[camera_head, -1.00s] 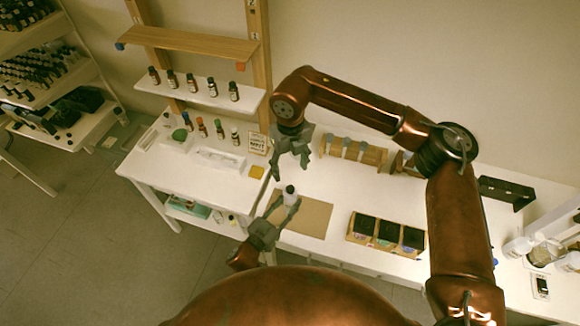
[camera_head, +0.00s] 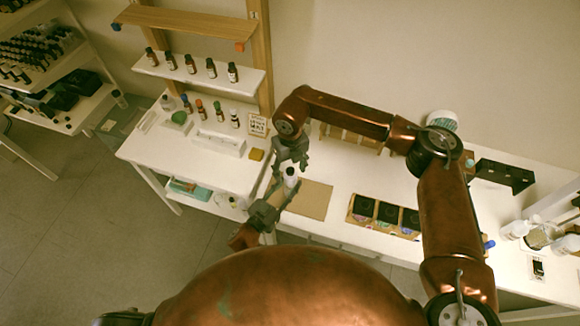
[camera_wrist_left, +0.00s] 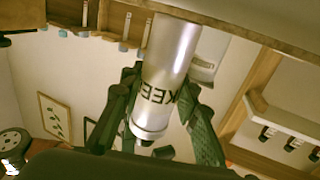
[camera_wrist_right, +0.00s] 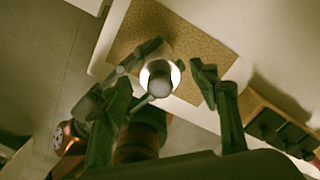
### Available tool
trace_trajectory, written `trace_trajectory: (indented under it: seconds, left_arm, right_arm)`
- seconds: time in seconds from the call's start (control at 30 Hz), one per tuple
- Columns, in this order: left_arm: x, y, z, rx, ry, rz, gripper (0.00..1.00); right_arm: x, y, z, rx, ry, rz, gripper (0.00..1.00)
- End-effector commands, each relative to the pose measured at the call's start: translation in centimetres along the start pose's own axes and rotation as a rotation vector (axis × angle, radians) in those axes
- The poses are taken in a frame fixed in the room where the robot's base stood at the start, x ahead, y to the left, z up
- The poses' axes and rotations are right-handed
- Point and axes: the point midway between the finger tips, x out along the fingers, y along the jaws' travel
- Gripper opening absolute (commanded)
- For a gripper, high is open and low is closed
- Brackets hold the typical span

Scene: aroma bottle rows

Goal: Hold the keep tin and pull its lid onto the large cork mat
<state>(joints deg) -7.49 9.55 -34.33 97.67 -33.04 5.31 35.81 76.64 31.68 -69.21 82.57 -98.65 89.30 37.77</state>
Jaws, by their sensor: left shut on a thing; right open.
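The keep tin (camera_head: 289,183) is a white-silver cylinder with a dark knob on its lid; it stands over the left part of the large cork mat (camera_head: 315,198). My left gripper (camera_head: 281,195) is shut on the tin's side. In the left wrist view the tin (camera_wrist_left: 172,65) shows black KEEP lettering between the fingers. My right gripper (camera_head: 292,162) is open just above the tin. In the right wrist view the lid knob (camera_wrist_right: 160,84) lies between the open fingers, nearer the left one. Whether the tin's base touches the mat is hidden.
A box with dark compartments (camera_head: 375,212) stands right of the mat. A wooden rack (camera_head: 350,138), partly behind my right arm, is at the back. Shelved bottles (camera_head: 212,68) and a white tray (camera_head: 218,143) are at left. The mat's right part is bare.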

Motion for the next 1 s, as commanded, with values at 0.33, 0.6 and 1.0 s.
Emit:
trace_trajectory:
  seconds: [0.33, 0.6, 1.0]
  left_arm:
    - [-0.04, -0.04, 0.15, 0.000, -0.003, -0.001, 0.00]
    - [-0.04, -0.04, 0.15, 0.000, -0.003, -0.001, 0.00]
    - [-0.04, -0.04, 0.15, 0.000, -0.003, -0.001, 0.00]
  right_arm:
    - [-0.01, 0.00, 0.01, 0.000, 0.000, 0.000, 0.45]
    - [-0.03, 0.00, 0.02, 0.000, 0.000, 0.000, 0.27]
    - [-0.06, -0.02, 0.02, 0.000, 0.000, 0.000, 0.05]
